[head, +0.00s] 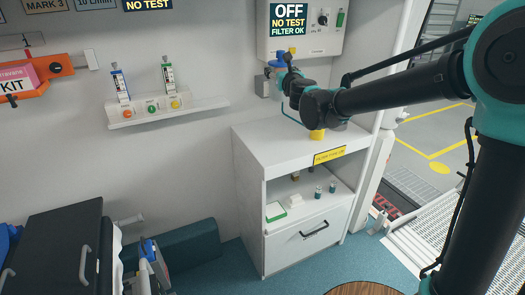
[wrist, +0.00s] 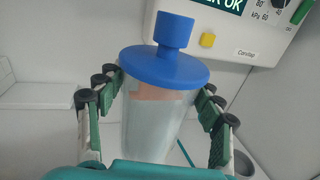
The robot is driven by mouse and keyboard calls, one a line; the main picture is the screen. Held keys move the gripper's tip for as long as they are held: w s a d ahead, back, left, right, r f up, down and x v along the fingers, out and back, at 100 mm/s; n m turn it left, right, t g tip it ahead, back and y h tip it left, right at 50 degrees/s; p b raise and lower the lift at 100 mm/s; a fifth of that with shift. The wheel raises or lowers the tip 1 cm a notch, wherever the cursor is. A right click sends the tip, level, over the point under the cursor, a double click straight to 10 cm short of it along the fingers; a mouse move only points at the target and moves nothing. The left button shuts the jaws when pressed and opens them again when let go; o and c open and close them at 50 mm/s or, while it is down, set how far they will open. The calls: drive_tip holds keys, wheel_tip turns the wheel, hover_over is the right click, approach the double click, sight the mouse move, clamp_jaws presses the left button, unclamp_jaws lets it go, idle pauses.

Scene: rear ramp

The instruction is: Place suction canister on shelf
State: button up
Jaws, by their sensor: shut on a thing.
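The suction canister, a clear cylinder with a wide blue lid (wrist: 165,66), fills the middle of the wrist view. My gripper (wrist: 158,104) has its fingers on both sides of the clear body below the lid. In the head view the blue lid (head: 279,61) shows just under the wall unit, and my gripper (head: 288,86) and arm hide most of the body. The canister is above the white cabinet (head: 262,140), whose open shelf compartment (head: 343,194) is below the top. Whether the canister touches anything behind it cannot be told.
The wall suction unit (head: 305,42) is close behind the canister. A yellow cylinder (head: 317,134) stands on the cabinet top. Small bottles (head: 318,192) and a green-and-white box (head: 276,211) occupy the compartment. A small wall shelf (head: 165,112) holds flowmeters.

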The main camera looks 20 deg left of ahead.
drive_tip(key=shift+s+a+f, duration=0.15)
drive_tip(key=shift+s+f, duration=0.1)
wheel_tip(320, 180, down, 20)
drive_tip(key=shift+r, duration=0.25)
drive_tip(key=shift+f, duration=0.15)
drive_tip(key=o, duration=1.7)
drive_tip(key=shift+o, duration=0.2)
drive_tip(key=v, duration=1.2)
drive_tip(key=shift+r, duration=0.25)
